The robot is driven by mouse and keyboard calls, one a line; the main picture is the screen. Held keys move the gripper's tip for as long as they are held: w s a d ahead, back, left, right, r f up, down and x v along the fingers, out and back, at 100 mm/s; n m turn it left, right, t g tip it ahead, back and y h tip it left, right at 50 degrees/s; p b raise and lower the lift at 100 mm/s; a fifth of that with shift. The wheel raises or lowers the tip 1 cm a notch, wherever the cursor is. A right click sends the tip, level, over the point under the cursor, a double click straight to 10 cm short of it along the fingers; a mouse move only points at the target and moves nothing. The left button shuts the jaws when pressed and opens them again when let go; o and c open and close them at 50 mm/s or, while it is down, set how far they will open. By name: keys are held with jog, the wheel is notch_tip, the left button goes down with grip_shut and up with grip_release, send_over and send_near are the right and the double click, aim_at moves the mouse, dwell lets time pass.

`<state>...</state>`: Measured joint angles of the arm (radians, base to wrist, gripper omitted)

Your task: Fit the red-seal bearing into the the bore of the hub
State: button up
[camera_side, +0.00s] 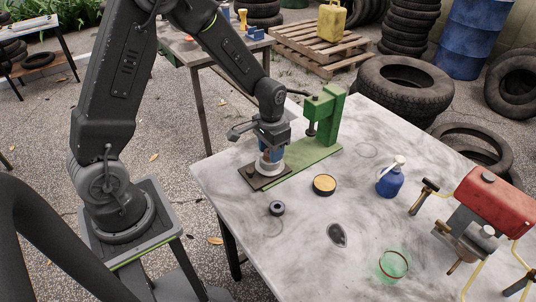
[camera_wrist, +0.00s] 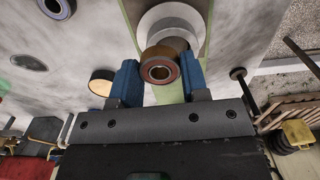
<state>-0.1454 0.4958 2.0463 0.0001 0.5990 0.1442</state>
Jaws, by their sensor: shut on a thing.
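My gripper (camera_side: 270,152) hangs over the silver hub (camera_side: 264,170) at the left end of the green press base. In the wrist view my gripper (camera_wrist: 159,78) has its two blue fingers shut on the red-seal bearing (camera_wrist: 160,73), a ring with a reddish-brown face and a dark central hole. The hub (camera_wrist: 153,20) shows just beyond the bearing as a pale round flange, and the bearing covers part of its bore. I cannot tell whether the bearing touches the hub. In the side view the fingers hide the bearing.
The green press (camera_side: 326,118) stands close behind and right of my gripper.

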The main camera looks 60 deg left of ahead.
jog(key=shift+w+a+f, duration=0.25)
jog(key=shift+w+a, duration=0.1)
jog(key=shift+a, duration=0.3)
jog(key=shift+f, duration=0.6)
dwell(1.4)
jog(key=shift+r, duration=0.35)
jog(key=shift+f, duration=0.5)
dwell(1.2)
jog(key=shift+r, duration=0.2)
jog(key=shift+r, duration=0.3)
jog(key=shift+f, duration=0.3)
dwell(1.9)
jog(key=shift+r, duration=0.3)
